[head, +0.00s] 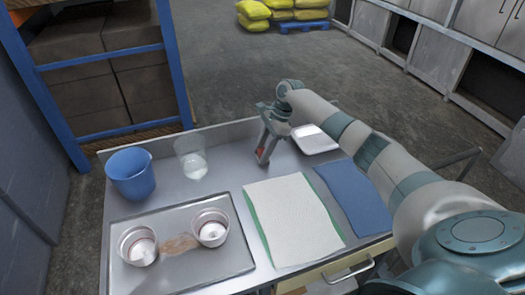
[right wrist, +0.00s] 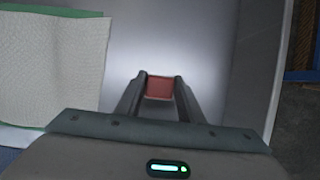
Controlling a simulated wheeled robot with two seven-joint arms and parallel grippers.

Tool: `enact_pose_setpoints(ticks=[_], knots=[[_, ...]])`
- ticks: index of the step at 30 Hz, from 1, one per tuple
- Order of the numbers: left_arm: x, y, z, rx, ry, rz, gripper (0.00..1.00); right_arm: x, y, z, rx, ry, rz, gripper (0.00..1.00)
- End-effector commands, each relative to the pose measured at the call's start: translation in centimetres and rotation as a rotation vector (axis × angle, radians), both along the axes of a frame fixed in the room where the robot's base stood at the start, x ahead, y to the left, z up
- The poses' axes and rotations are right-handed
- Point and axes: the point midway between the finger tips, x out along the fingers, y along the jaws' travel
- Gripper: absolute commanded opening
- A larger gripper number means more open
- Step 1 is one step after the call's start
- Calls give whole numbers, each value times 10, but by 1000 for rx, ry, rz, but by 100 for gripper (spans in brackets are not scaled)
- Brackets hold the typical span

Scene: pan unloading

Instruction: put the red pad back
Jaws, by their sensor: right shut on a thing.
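The red pad (right wrist: 159,88) is a small red block between the fingers of my right gripper (right wrist: 160,90), which is shut on it. In the head view the right gripper (head: 264,158) points down over the back of the metal table (head: 228,172), and the red pad (head: 261,151) shows as a small patch between its fingers. I cannot tell whether the pad touches the table top. My left gripper is not in view.
Left of the gripper stand a clear cup (head: 191,160) and a blue bucket (head: 131,175). A white dish (head: 314,141) is close on its right. In front lie a white-green cloth (head: 292,220), a blue cloth (head: 355,197) and a tray (head: 180,270) with two cups.

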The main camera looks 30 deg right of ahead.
Motion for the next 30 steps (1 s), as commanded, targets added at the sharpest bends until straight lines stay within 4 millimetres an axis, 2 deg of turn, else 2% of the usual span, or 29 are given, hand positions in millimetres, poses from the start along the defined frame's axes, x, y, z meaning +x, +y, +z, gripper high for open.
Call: enact_pose_setpoints(ticks=[4, 5, 6, 7, 20, 26, 30], knots=[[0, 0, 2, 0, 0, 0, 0, 0, 0, -2, 1, 1, 0, 17], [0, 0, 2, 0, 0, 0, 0, 0, 0, -3, 0, 0, 1, 39], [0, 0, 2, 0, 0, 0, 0, 0, 0, -3, 0, 0, 1, 49], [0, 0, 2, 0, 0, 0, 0, 0, 0, -3, 0, 0, 1, 53], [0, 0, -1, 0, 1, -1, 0, 0, -1, 1, 0, -1, 0, 53], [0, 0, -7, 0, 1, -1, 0, -1, -8, 18, 0, -2, 0, 53], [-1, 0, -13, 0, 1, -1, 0, -3, -16, 39, 1, -4, 0, 53]])
